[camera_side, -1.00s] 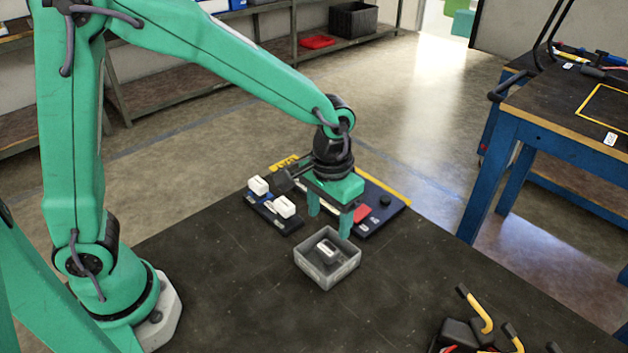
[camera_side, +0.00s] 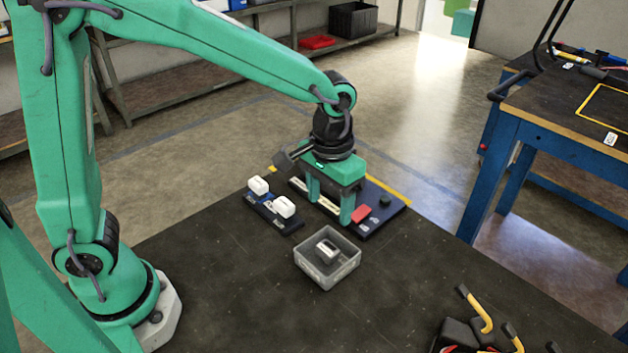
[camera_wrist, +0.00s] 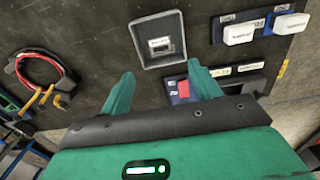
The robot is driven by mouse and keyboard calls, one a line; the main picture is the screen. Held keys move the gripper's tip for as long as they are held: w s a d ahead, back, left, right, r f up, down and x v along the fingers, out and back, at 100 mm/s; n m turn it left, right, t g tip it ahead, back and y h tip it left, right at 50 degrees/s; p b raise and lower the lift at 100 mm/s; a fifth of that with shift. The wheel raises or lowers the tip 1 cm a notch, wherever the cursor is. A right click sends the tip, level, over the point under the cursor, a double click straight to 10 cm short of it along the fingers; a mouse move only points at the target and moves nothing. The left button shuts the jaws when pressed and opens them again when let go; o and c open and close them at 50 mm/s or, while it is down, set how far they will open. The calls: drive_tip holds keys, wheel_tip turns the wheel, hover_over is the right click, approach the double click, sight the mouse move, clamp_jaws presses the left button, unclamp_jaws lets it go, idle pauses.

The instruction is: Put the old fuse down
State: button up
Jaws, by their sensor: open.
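A small white and dark fuse (camera_side: 327,250) lies inside an open grey tray (camera_side: 343,274) on the dark bench. The fuse (camera_wrist: 160,43) also shows in the wrist view, in the tray (camera_wrist: 143,29), with nothing gripping it. My gripper (camera_side: 331,207) is open and empty. In the side view it appears in front of the panel (camera_side: 373,229), behind the tray.
Two white fuses, one (camera_side: 258,185) behind the other (camera_side: 284,207), stand in a dark blue holder (camera_side: 265,214) left of the panel. The panel carries a red lever (camera_side: 361,214) and a black knob (camera_side: 385,200). Yellow-handled tools (camera_side: 481,315) lie front right. Bench around the tray is clear.

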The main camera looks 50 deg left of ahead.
drive_tip(key=s+a+r+t, duration=0.5)
drive_tip(key=s+a+r, duration=0.4)
drive_tip(key=s+a, duration=0.4)
drive_tip(key=shift+s+a+r+t, duration=0.25)
drive_tip(key=shift+s+a+t, duration=0.05)
drive_tip(key=shift+a, duration=0.45)
